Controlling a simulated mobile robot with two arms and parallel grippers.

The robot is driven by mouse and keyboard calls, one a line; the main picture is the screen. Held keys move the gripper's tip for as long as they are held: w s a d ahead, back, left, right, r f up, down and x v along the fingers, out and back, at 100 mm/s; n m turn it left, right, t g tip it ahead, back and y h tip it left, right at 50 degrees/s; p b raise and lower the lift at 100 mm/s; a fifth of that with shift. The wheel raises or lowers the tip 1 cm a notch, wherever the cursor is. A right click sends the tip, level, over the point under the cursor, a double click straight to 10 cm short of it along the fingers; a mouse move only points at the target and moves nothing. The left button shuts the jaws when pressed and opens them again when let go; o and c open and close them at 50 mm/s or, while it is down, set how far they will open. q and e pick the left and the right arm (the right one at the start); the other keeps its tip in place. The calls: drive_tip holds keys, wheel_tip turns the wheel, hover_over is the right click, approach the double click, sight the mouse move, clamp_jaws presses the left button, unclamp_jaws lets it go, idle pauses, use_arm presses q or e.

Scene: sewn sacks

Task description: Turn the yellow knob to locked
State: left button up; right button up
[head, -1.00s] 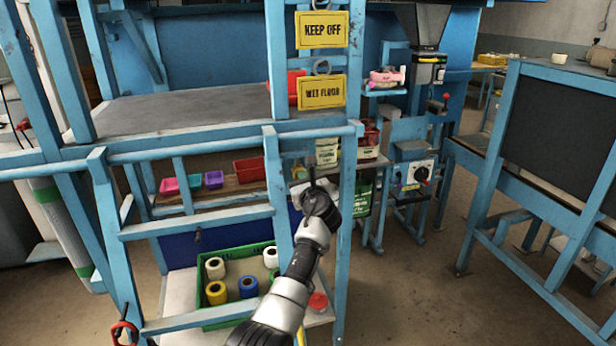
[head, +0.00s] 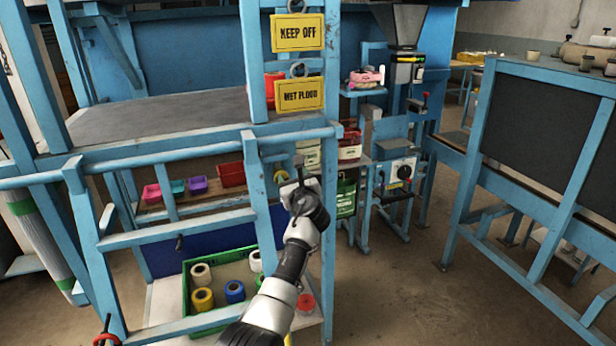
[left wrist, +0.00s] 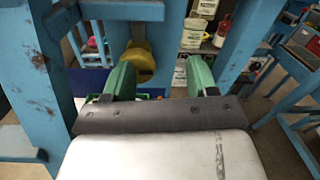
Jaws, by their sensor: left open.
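The yellow knob (left wrist: 138,63) shows in the left wrist view, just beyond my left gripper (left wrist: 161,76) and nearer its left finger. The two green fingers stand apart with nothing held between them. The left finger hides part of the knob's lower edge, and I cannot tell whether they touch. In the head view the knob (head: 281,176) is small, beside the blue post. My left gripper (head: 302,180) is just to its right there. Any lock marking is too small to read. My right gripper is not in view.
Blue frame posts (head: 262,190) stand close around my left gripper. Yellow signs (head: 298,95) hang above it. A green crate (head: 188,305) with several tape rolls is below. Small coloured bins (head: 231,174) sit on a shelf behind. Open floor lies to the right.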

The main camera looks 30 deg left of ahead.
use_arm(q)
drive_tip(key=s+a+f+p+v, duration=0.1)
drive_tip(key=p+v, duration=0.5)
drive_tip(key=v, duration=0.3)
drive_tip(key=shift+f+g, duration=0.4)
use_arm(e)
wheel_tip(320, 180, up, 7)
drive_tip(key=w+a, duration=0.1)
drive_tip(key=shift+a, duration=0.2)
use_arm(q)
drive_tip(key=shift+w+p, duration=0.1)
drive_tip(key=shift+p, duration=0.2)
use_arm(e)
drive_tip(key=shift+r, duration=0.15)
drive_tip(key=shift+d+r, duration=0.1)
